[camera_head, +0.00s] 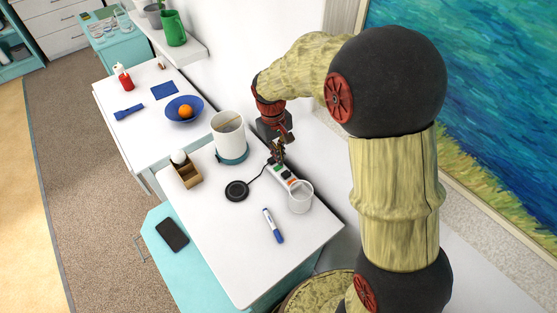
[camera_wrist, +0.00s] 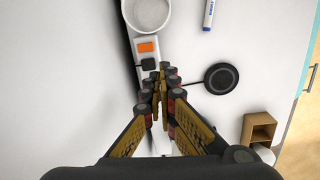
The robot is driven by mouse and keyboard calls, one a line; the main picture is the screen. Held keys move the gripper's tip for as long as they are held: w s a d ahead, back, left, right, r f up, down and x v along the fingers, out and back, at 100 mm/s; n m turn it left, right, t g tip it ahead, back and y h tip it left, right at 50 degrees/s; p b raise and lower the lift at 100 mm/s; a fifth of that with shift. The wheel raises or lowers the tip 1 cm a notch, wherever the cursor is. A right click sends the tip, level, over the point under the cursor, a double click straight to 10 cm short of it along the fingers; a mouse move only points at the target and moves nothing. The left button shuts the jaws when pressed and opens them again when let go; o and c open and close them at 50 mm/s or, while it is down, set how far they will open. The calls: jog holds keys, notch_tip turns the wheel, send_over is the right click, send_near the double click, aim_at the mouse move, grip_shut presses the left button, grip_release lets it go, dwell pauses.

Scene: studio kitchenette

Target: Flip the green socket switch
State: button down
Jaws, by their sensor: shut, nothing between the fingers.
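A white power strip (camera_head: 290,185) lies on the white table near the wall. Its green switch (camera_head: 278,168) shows at the end near my gripper, partly crowded by the fingers. The orange switch (camera_wrist: 148,46) and a dark switch (camera_wrist: 148,64) show clearly in the wrist view, where the green one is hidden behind my fingers. My gripper (camera_head: 278,158) is shut and empty, pointing down over the green end of the strip. Its fingertips (camera_wrist: 163,76) also show in the wrist view, just beside the dark switch. I cannot tell whether they touch the strip.
A white mug (camera_head: 300,199) stands at the strip's other end. The table's front part is clear. The wall is close behind.

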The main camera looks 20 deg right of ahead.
jog(key=n+t, duration=0.1)
send_over(279, 167)
jog(key=a, duration=0.2)
jog(key=shift+s+d+r, duration=0.1)
jog(key=shift+s+r, duration=0.15)
jog(key=shift+r, duration=0.25)
jog(key=f, duration=0.4)
jog(key=d+f+b, duration=0.1)
jog(key=f, duration=0.9)
jog(key=shift+w+d+b, duration=0.25)
jog(key=shift+d+b, duration=0.05)
